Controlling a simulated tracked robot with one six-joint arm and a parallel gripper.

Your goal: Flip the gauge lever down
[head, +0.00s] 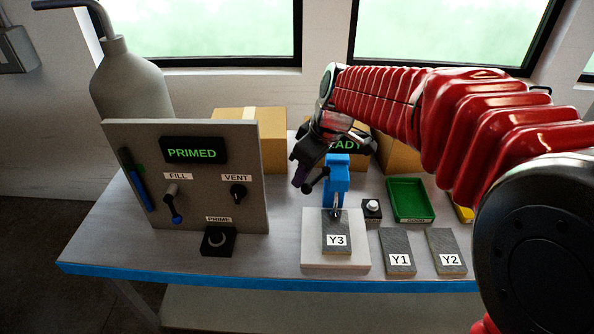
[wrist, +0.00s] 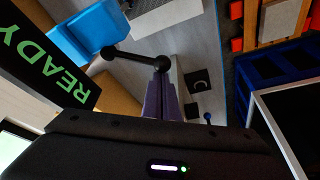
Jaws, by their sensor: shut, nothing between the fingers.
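The gauge (head: 337,176) is a blue stand on a pale base, with a plate marked Y3 (head: 334,222) beneath it. Its black lever (head: 317,180) ends in a ball knob and points out to the left of the blue body. In the wrist view the lever (wrist: 135,59) runs from the blue gauge (wrist: 82,34) to the knob. My gripper (head: 300,177) is shut and empty, its purple fingertips right beside the knob. The wrist view shows the fingertips (wrist: 161,78) at the knob; I cannot tell if they touch.
A panel (head: 188,210) reading PRIMED stands at the left, with a grey bottle (head: 130,85) behind. A READY display (wrist: 50,60) is behind the gauge. Plates Y1 (head: 398,250) and Y2 (head: 447,250), a button box (head: 371,210) and a green tray (head: 410,217) lie right.

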